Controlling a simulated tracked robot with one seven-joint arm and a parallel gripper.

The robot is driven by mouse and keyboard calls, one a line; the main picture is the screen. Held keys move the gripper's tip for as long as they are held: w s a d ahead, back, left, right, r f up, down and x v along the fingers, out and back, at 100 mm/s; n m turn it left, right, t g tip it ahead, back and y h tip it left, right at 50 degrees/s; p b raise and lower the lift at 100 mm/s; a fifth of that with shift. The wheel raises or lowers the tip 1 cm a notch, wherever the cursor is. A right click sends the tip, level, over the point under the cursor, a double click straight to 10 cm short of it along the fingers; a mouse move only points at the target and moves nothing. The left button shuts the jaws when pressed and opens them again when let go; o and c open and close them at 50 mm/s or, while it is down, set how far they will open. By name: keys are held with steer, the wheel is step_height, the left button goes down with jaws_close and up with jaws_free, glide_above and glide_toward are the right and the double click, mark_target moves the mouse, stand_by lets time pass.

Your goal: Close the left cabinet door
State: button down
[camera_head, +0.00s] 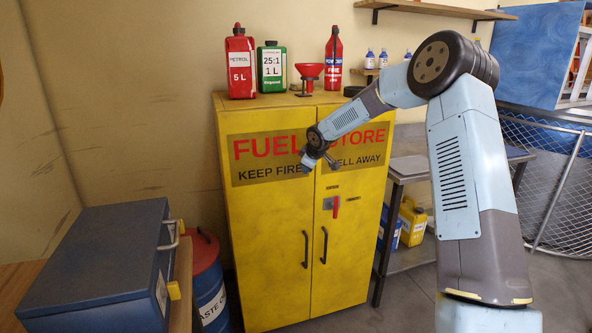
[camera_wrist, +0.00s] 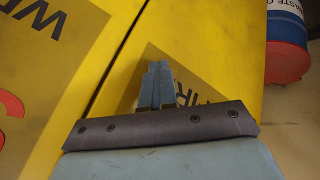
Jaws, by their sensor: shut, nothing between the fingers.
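The yellow fuel store cabinet (camera_head: 275,280) stands upright in the middle of the head view. Its left door (camera_head: 262,215) looks flush or nearly flush with the right door (camera_head: 350,240); I cannot tell if a small gap remains. The left door has a dark vertical handle (camera_head: 305,249) near the centre seam. My gripper (camera_head: 328,164) is in front of the sign near the top of the seam, and hides a few letters. In the wrist view my fingers (camera_wrist: 157,86) are shut and empty, close before the yellow doors; contact is unclear.
A blue box (camera_head: 100,265) and a waste oil drum (camera_head: 207,285) stand left. A workbench (camera_head: 410,168) is right.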

steer(key=shift+w+d+r, duration=0.3)
steer(key=shift+w+d, duration=0.15)
steer(key=shift+d, duration=0.1)
steer(key=s+a+f+v, duration=0.1)
steer(key=v, duration=1.3)
steer(key=s+d+r+m+g+h, duration=0.15)
steer(key=s+d+r+m, duration=0.3)
steer(key=s, duration=0.95)
steer(key=s+d+r+m+t+h, duration=0.1)
steer(key=s+d+r+m+h, duration=0.3)
steer(key=s, duration=1)
steer(key=s+d+m+y, duration=0.1)
steer(key=s+d+m, duration=0.1)
steer(key=s, duration=0.7)
steer(key=s+d+f+m+y, duration=0.1)
steer(key=s+d+m+y, duration=0.1)
steer(key=s, duration=0.8)
steer(key=shift+s+g, duration=0.2)
steer(key=shift+g, duration=0.25)
steer(key=shift+f, duration=0.1)
